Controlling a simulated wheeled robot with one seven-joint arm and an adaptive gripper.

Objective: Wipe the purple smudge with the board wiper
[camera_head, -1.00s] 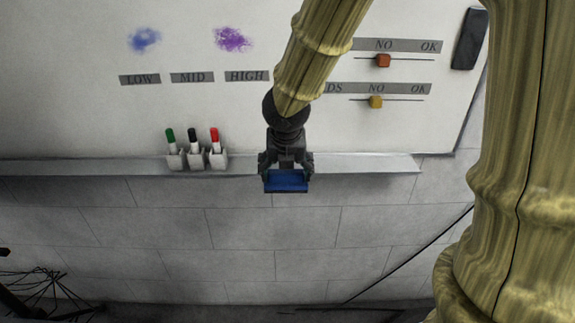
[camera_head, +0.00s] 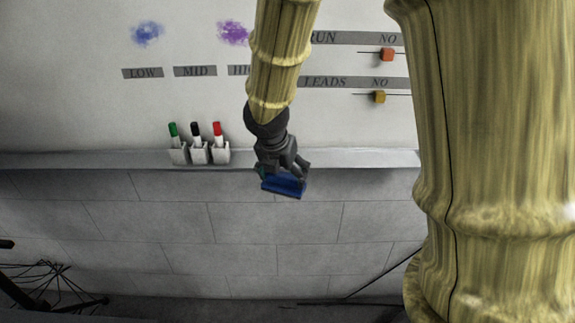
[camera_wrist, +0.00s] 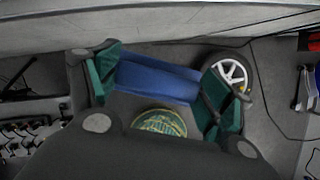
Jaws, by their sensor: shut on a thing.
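The purple smudge (camera_head: 233,32) is on the whiteboard (camera_head: 80,110), above the HIGH label and partly beside my arm. My gripper (camera_head: 284,174) is shut on the blue board wiper (camera_head: 283,185), held tilted in front of the board's ledge, low on the board. In the wrist view my gripper (camera_wrist: 160,92) has its two green-padded fingers at either end of the blue wiper (camera_wrist: 157,80). The wiper is below and to the right of the smudge in the head view.
A blue smudge (camera_head: 147,34) is left of the purple one. Green, black and red markers (camera_head: 198,143) stand in holders on the ledge (camera_head: 80,161). Red (camera_head: 387,54) and yellow (camera_head: 379,97) sliders are on the right. A wheel (camera_wrist: 230,72) shows on the floor.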

